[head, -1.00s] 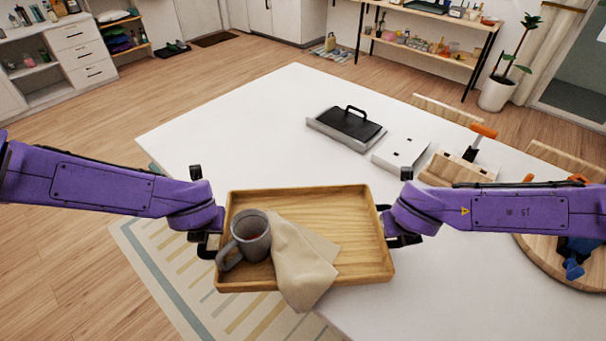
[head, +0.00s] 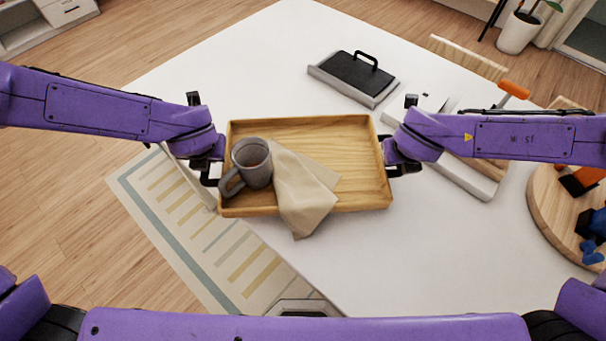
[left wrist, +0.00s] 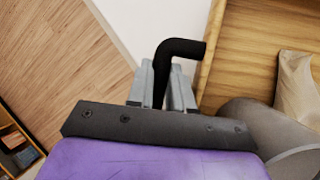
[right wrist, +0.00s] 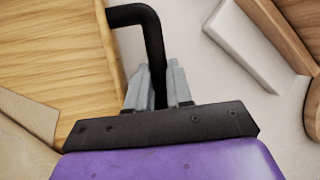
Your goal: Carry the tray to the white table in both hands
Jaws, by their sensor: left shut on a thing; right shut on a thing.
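The wooden tray (head: 345,150) is held level in front of me, over the near left part of the white table (head: 240,65). I cannot tell whether it touches the tabletop. A grey mug (head: 252,165) stands on its left side, and a beige cloth (head: 303,190) hangs over its front rim. My left gripper (left wrist: 162,88) is shut on the tray's black left handle (left wrist: 182,48). My right gripper (right wrist: 158,88) is shut on the black right handle (right wrist: 135,14). Both handles sit between the fingers in the wrist views.
A black griddle with a handle (head: 350,75) lies on the table behind the tray. A white board-like thing (head: 465,175) lies behind my right arm. A round wooden board (head: 550,220) with tools is at the right. The tabletop in front of the tray is bare. A striped rug (head: 190,230) lies left.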

